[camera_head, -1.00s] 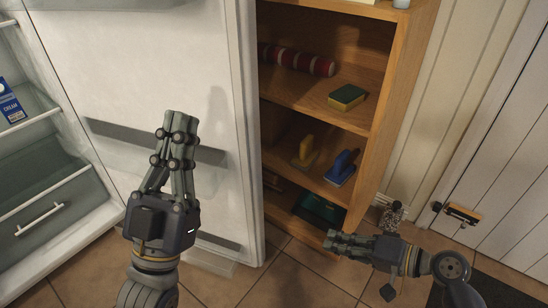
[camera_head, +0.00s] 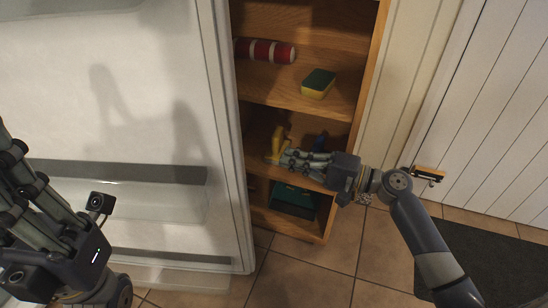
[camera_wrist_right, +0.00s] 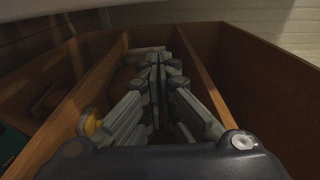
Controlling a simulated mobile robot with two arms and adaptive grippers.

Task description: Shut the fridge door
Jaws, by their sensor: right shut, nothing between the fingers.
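The fridge door (camera_head: 140,70) stands open at the left in the head view, its white inner face and grey door bins (camera_head: 120,175) towards me. Its free edge (camera_head: 228,140) is beside the wooden shelf unit. My right gripper (camera_head: 280,158) is shut and empty, pointing left in front of the lower shelf, a little right of the door edge. In the right wrist view its closed fingers (camera_wrist_right: 155,62) show among wooden boards. My left gripper (camera_head: 12,160) is at the left edge, in front of the door; its fingertips are partly cut off. The fridge interior is out of view.
The shelf unit (camera_head: 365,70) holds a red-and-white roll (camera_head: 265,51), a yellow-green sponge (camera_head: 318,83), a yellow object (camera_head: 278,138), a partly hidden blue object (camera_head: 321,141) and a dark green box (camera_head: 292,200). Tiled floor (camera_head: 300,270) is clear; a dark mat (camera_head: 480,260) lies right.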

